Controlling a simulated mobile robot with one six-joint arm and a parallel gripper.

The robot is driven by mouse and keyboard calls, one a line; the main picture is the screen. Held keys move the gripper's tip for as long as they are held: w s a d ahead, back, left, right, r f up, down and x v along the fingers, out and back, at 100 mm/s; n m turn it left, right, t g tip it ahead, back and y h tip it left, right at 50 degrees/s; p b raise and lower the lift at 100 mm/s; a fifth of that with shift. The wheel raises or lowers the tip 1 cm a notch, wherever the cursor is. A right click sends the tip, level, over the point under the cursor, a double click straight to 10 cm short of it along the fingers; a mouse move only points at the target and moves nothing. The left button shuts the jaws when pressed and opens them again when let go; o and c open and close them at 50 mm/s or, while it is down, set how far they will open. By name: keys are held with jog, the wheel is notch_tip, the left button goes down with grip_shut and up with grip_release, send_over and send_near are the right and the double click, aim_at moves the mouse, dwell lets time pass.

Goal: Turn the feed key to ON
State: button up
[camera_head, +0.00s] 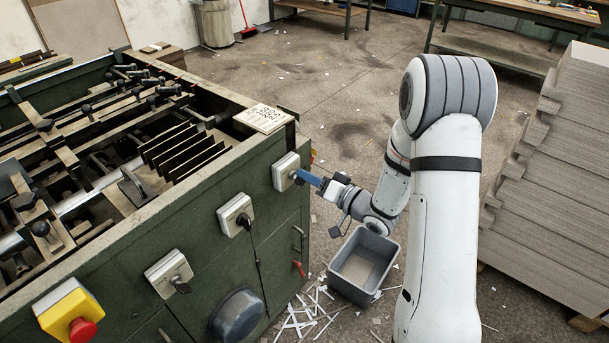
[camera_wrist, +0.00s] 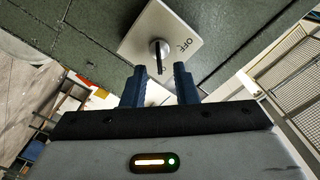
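A pale square switch plate (camera_wrist: 170,30) with a round metal key switch (camera_wrist: 159,50) fills the upper middle of the wrist view. The word OFF is printed to the right of the key; no other word on the plate is readable. The key's narrow bow points toward my gripper. My gripper (camera_wrist: 157,69) is open, its two dark blue fingers on either side of the key's line, with gaps on both sides. In the head view my gripper (camera_head: 300,175) is at the farthest switch box (camera_head: 286,165) on the green feeder's side; its key is hidden there.
Two more key boxes (camera_head: 237,207) (camera_head: 165,268) and a yellow box with a red stop button (camera_head: 82,330) line the green feeder (camera_head: 200,240). A grey bin (camera_head: 350,285) stands below my arm among paper strips. Stacked greyboard (camera_head: 555,150) is at right.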

jog(key=v, duration=0.6)
dwell(0.3)
jog(key=d+r+g+h+p, duration=0.1)
jog(key=d+r+h+p, duration=0.2)
jog(key=d+r+h, duration=0.9)
jog(key=s+a+r+m+g+h+p, duration=0.1)
jog(key=s+g, duration=0.6)
jog(key=s, duration=1.5)
notch_tip(320, 180, up, 2)
jog(key=shift+s+a+r+h+p, duration=0.2)
jog(key=shift+a+h+p, duration=0.4)
jog(key=shift+a+p, duration=0.15)
